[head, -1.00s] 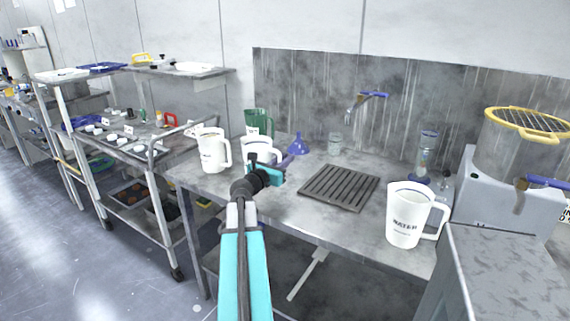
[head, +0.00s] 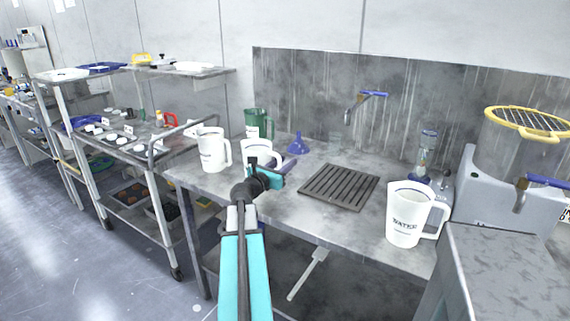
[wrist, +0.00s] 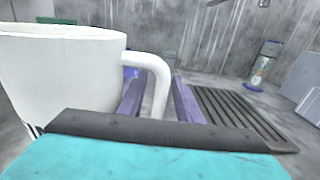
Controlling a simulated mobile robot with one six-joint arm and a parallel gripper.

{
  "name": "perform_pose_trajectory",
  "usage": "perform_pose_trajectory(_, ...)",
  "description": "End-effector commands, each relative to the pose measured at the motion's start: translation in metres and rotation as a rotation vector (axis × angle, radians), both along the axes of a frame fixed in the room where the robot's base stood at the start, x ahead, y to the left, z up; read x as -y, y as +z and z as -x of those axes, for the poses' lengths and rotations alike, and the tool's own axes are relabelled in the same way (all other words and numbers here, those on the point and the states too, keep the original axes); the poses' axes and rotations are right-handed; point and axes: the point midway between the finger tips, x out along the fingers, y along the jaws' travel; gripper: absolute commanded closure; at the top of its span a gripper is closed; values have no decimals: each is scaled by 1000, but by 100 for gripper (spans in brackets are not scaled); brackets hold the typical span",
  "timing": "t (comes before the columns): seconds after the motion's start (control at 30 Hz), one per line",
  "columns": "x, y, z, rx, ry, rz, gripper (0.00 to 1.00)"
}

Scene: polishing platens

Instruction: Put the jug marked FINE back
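A white jug (head: 257,148) stands on the steel bench, partly hidden behind my gripper (head: 278,170). In the wrist view the same jug (wrist: 62,75) fills the left side, upright, its handle between my two purple fingers (wrist: 158,100). The fingers are apart, with gaps showing beside the handle. Another white jug (head: 211,150) stands to its left with small dark lettering that I cannot read. A white jug marked WATER (head: 407,215) stands at the right. I cannot read FINE on any jug; the near jug's marking is mostly hidden.
A green jug (head: 258,122) and a blue funnel (head: 298,143) stand behind. A dark drain grate (head: 340,187) lies right of my gripper, below a blue-handled tap (head: 372,94). A shelved cart (head: 125,150) stands left. Bare bench (head: 290,205) shows in front of the grate.

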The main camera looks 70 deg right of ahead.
Motion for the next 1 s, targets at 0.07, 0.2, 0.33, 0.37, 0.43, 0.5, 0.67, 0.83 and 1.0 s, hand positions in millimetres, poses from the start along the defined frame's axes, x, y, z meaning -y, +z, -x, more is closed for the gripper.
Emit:
perform_pose_trajectory(0.07,0,1,0,0,0,0,68)
perform_pose_trajectory(0.2,-1,3,0,0,0,0,68)
perform_pose_trajectory(0.33,-10,3,-2,0,1,0,68)
perform_pose_trajectory(0.37,-12,3,-3,0,1,0,68)
perform_pose_trajectory(0.43,-19,2,-4,0,0,0,68)
perform_pose_trajectory(0.5,-27,2,-6,0,1,0,68)
perform_pose_trajectory(0.67,-46,2,-11,0,1,0,68)
perform_pose_trajectory(0.83,-67,2,-17,0,2,0,68)
perform_pose_trajectory(1.0,-88,2,-23,0,3,0,68)
